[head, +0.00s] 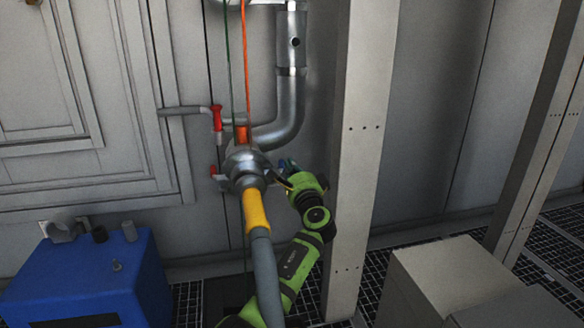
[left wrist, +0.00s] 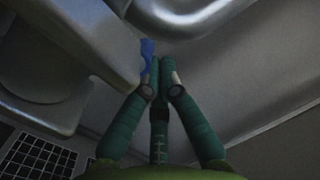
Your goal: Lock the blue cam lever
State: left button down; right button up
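The blue cam lever (left wrist: 147,56) shows in the left wrist view against the left finger's outer side; whether they touch is not clear. In the head view a small blue piece (head: 284,164) shows at the right of the metal hose coupling (head: 243,166). My left gripper (left wrist: 161,66) has its teal fingertips together, with nothing visible between them. In the head view my left gripper (head: 286,178) is just right of the coupling and partly hides the lever. My right gripper is not in view.
A grey hose (head: 265,270) with a yellow sleeve (head: 255,210) hangs from the coupling. A red-handled valve (head: 217,118) is up left. A pale post (head: 362,130) stands close right of my arm. A blue box (head: 80,280) is at lower left, pale boxes (head: 450,275) at lower right.

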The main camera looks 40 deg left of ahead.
pick_arm(q)
jog(key=v, duration=1.2)
jog(key=shift+d+r, duration=0.1)
